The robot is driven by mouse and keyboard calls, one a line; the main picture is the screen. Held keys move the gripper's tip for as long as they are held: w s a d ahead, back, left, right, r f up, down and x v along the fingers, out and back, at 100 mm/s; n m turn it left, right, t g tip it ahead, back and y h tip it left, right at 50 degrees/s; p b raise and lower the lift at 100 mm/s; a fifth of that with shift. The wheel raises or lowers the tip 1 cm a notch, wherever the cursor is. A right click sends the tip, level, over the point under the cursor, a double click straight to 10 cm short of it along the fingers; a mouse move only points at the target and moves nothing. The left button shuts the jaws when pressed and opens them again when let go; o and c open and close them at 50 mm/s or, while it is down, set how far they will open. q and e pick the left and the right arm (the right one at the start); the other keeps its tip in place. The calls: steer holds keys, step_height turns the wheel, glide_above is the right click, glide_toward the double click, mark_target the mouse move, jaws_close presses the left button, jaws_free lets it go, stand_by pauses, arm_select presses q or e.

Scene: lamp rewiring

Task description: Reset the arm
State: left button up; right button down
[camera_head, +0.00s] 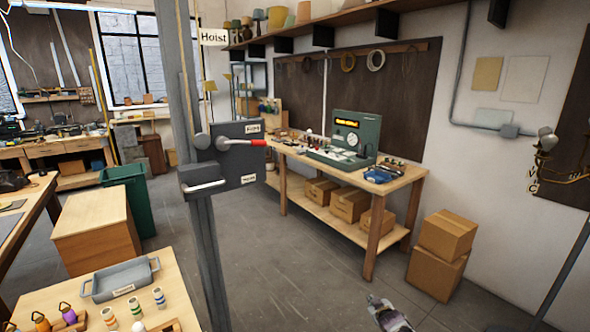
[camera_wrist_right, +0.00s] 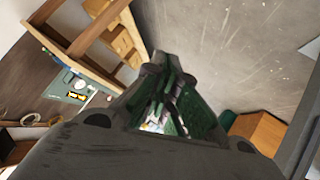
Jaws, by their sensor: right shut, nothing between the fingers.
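My right gripper (camera_head: 385,308) shows at the bottom edge of the head view, right of centre. It is shut and empty, held over the open floor in front of the workbench. In the right wrist view its dark fingers (camera_wrist_right: 172,75) come together in the middle of the picture, with nothing between them. The rest of my right arm is below the frame. My left gripper is in neither view.
A grey post carries the hoist box (camera_head: 238,160) with a red-tipped lever. A workbench (camera_head: 345,185) with a green tester (camera_head: 345,138) stands behind. Cardboard boxes (camera_head: 440,250) stand right. A tray (camera_head: 122,280) sits on the near-left table. Floor between is clear.

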steer(key=s+a+f+m+g, duration=0.15)
steer(key=s+f+g, duration=0.35)
steer(key=s+f, duration=2.3)
steer(key=s+a+f+g, duration=0.1)
steer(key=s+f, duration=0.2)
steer(key=s, duration=1.1)
steer(key=s+a+f+m+g, duration=0.1)
steer(key=s+f+g, duration=0.1)
steer(key=s, duration=1.2)
steer(key=s+a+f+g, duration=0.2)
steer(key=s+f, duration=0.2)
steer(key=s, duration=1)
steer(key=shift+s, duration=0.4)
